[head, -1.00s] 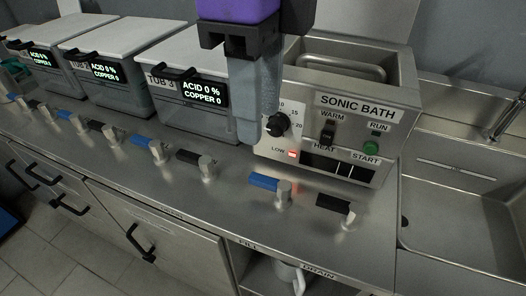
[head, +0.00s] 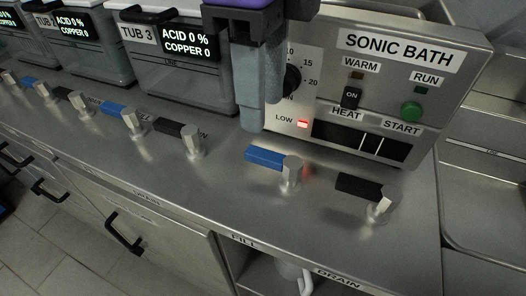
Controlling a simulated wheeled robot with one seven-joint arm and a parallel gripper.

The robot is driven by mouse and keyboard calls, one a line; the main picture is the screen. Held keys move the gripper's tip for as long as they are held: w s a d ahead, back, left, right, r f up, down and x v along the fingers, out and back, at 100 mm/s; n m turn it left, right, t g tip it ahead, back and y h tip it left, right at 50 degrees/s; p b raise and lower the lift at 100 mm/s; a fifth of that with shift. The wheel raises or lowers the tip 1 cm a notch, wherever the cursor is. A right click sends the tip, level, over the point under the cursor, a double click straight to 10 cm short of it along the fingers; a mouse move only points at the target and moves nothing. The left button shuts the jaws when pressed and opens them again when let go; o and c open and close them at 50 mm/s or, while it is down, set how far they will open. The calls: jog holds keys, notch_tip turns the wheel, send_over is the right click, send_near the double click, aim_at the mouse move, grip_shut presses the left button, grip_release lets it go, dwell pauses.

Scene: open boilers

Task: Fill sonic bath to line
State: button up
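The sonic bath (head: 400,75) is a steel box at right with a labelled front panel. Its red LOW lamp (head: 302,123) is lit. A blue-handled valve (head: 265,157) stands on the counter before it, above the FILL label (head: 243,240). A black-handled valve (head: 358,187) stands to its right, above the DRAIN label (head: 337,279). My gripper (head: 254,125) points down in front of the panel's left edge, beyond the blue handle in the picture. Its fingers overlap in this view, so their opening is unclear. It partly hides the dial (head: 291,79). The bath's water level is not visible.
Tub 3 (head: 190,85) and other tubs line the counter to the left, reading ACID 0 %. More blue and black valves (head: 188,141) run along the counter. A sink (head: 480,190) is at right. A pale mug-like object (head: 296,274) sits on the shelf below.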

aim_at(263, 153)
notch_tip(263, 153, down, 8)
jog(key=shift+r+b, duration=0.1)
jog(key=shift+b, duration=0.75)
grip_shut()
